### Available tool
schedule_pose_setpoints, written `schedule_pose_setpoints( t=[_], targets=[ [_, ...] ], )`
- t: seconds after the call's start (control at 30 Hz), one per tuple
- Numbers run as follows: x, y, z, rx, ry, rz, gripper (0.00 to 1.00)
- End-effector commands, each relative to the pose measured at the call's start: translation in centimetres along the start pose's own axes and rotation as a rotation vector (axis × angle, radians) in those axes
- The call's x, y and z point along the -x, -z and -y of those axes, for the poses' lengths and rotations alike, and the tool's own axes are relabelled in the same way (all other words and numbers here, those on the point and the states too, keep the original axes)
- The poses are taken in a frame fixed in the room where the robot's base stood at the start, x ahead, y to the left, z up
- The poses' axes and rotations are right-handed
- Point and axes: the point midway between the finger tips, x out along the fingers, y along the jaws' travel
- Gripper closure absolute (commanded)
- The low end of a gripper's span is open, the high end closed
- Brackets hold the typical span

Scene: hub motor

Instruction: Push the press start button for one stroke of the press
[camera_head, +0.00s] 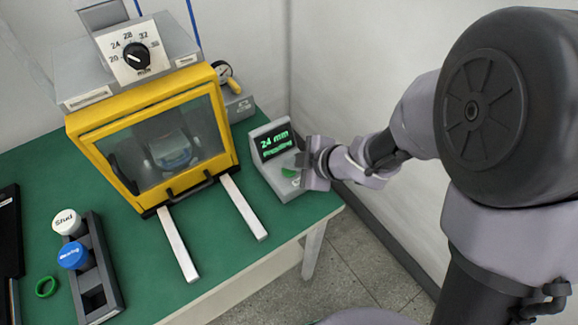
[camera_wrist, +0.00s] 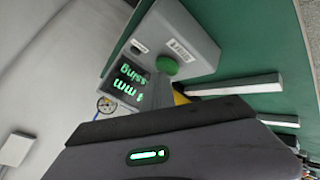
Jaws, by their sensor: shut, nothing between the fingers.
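The press control box (camera_head: 270,141) is grey and stands at the right edge of the green table. Its screen reads "24 mm" with "Pressing" below in green. The round green start button (camera_head: 291,171) is on its sloping front, and it also shows in the wrist view (camera_wrist: 167,65). My gripper (camera_head: 303,160) is shut and empty, right at the button in the head view. I cannot tell whether it touches the button. The press (camera_head: 88,150) has a yellow-framed clear guard, lowered, with a grey and blue part dimly visible behind it.
A dial (camera_head: 136,56) marked in mm is on top of the press. Two pale rails (camera_head: 178,244) stick out in front.

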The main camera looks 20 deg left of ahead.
Motion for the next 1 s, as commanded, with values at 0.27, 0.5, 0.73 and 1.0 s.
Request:
schedule_pose_setpoints(
  t=[0.27, 0.5, 0.73, 1.0],
  targets=[
    [1.2, 0.9, -0.9, 0.000, 0.000, 0.000, 1.00],
    [1.1, 0.8, -0.8, 0.000, 0.000, 0.000, 1.00],
    [1.8, 1.3, -1.3, 0.000, 0.000, 0.000, 1.00],
    [3.8, 2.7, -2.7, 0.000, 0.000, 0.000, 1.00]
  ],
)
